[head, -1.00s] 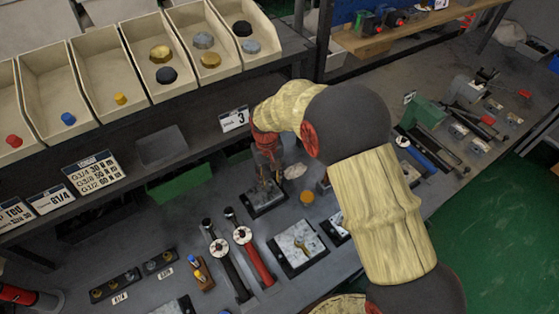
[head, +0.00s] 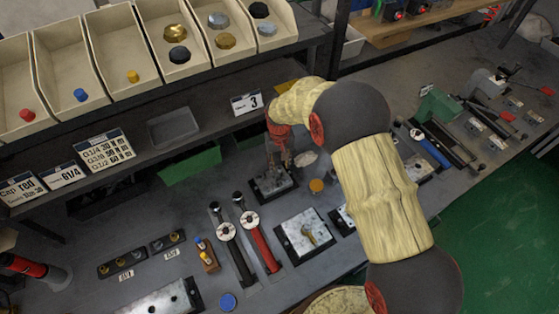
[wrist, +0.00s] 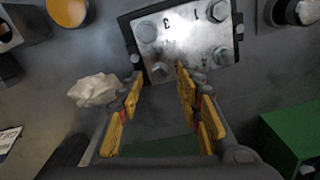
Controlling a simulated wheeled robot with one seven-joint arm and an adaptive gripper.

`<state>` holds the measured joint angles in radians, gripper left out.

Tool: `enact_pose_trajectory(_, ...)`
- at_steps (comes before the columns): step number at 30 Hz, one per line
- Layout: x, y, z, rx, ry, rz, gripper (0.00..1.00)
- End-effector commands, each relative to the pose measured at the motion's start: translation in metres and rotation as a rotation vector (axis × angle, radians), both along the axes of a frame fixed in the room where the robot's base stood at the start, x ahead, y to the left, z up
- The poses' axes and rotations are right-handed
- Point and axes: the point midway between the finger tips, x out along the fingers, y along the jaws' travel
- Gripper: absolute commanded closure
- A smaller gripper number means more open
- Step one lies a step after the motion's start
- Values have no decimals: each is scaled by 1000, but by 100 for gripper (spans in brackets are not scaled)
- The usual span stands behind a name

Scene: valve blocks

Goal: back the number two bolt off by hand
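The valve block (head: 262,190) stands on the bench below my gripper in the head view. In the wrist view its metal plate (wrist: 187,45) carries a bolt near each corner, and stamped figures 3 and 1 are readable; I cannot make out a 2. My gripper (wrist: 159,76) is open, with yellow-padded fingers apart. One near corner bolt (wrist: 160,72) appears between the fingertips; I cannot tell whether they touch it. In the head view my gripper (head: 279,160) hangs over the block, its fingertips hard to see.
A crumpled pale cloth (wrist: 95,90) and an orange round cap (wrist: 68,10) lie beside the block. A green bin (wrist: 292,137) is near. Two dial wrenches (head: 263,242) and another plate block (head: 308,234) lie on the bench. Shelf bins (head: 178,45) stand behind.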

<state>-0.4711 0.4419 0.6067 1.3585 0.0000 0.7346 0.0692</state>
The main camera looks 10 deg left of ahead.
Motion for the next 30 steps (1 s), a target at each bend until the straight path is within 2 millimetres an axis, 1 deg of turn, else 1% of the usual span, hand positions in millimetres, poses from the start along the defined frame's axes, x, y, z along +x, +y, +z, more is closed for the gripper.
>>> enact_pose_trajectory(7, 0, 0, 0, 0, 0, 0, 66)
enact_pose_trajectory(25, 0, 0, 0, 0, 0, 0, 100)
enact_pose_trajectory(30, 0, 0, 0, 0, 0, 0, 100)
